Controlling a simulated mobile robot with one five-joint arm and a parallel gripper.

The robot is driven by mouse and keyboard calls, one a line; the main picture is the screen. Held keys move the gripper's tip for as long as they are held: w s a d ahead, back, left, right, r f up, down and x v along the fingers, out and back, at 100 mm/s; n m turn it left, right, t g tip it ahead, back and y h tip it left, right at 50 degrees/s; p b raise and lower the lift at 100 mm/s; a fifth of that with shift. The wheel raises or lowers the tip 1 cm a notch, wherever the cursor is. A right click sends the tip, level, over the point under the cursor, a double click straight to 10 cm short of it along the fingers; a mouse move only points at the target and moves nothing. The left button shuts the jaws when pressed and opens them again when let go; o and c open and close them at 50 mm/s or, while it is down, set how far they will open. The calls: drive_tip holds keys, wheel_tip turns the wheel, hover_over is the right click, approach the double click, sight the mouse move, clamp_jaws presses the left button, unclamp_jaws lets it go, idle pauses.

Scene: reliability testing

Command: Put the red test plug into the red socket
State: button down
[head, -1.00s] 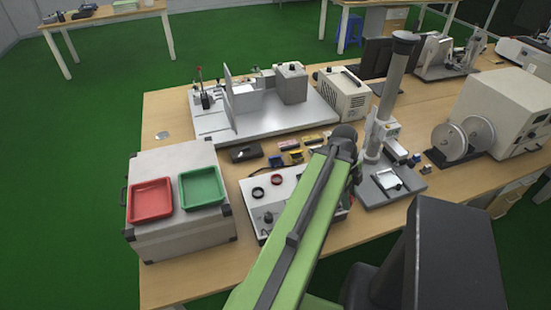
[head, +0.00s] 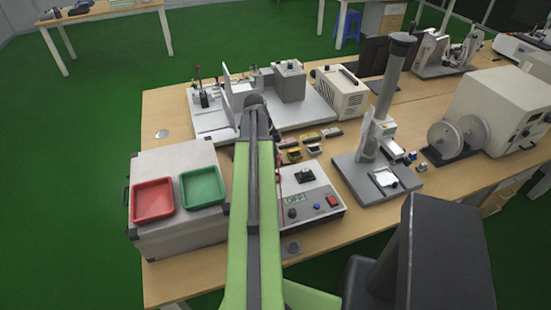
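The grey test box (head: 325,188) stands on the bench just right of my green arm (head: 252,200). Its visible right part has a display reading OFF, a black part on top, dark knobs, a blue button and a red switch. The arm hides the left part of the box, where a red ring and a black ring, possibly the sockets, showed earlier. A thin red strip (head: 281,178) shows at the arm's right edge; I cannot tell whether it belongs to the red plug or its lead. My gripper is hidden behind the arm, so its state does not show.
A grey case (head: 180,236) with a red tray (head: 153,200) and a green tray (head: 202,187) stands left of the arm. A stand with a tall column (head: 391,85) is at right. Small colored parts lie behind the box. A fixture plate (head: 305,112) is further back.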

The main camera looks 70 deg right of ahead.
drive_tip(key=shift+f+b, duration=2.95)
drive_tip(key=shift+b, duration=0.05)
drive_tip(key=shift+f+b, duration=0.6)
drive_tip(key=shift+f, duration=0.05)
drive_tip(key=c, duration=1.3)
unclamp_jaws()
drive_tip(key=shift+r, duration=0.1)
drive_tip(key=p+v, duration=1)
drive_tip(key=v, duration=0.1)
drive_tip(key=shift+p, duration=0.4)
